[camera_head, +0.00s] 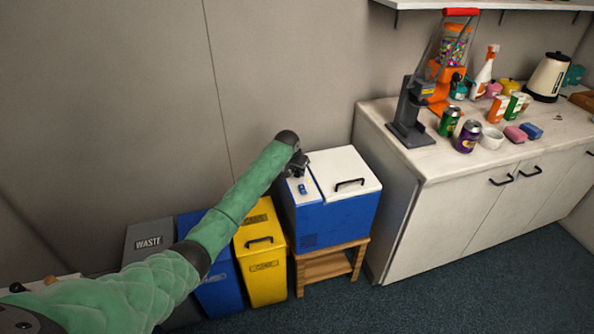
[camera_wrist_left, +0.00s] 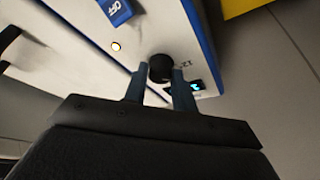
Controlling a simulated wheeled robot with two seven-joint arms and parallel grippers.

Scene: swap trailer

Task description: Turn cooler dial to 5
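The cooler (camera_head: 337,218) is a blue box with a white top, standing on a small wooden stand. Its black dial (camera_wrist_left: 161,67) shows in the left wrist view on the white panel. My left gripper (camera_head: 298,168) is over the panel at the cooler's left side and hides the dial in the head view. In the left wrist view my left gripper (camera_wrist_left: 161,76) has one finger at each side of the dial, seemingly closed on it. A small display (camera_wrist_left: 196,86) with a lit blue digit, apparently 2, is partly behind a finger. My right gripper is out of view.
A blue switch marked OFF (camera_wrist_left: 115,10) and a small light (camera_wrist_left: 115,46) are on the panel. The cooler's lid has a black handle (camera_head: 349,182). A yellow bin (camera_head: 262,275) stands left of the cooler, a cluttered counter (camera_head: 455,165) right. The wall is close behind.

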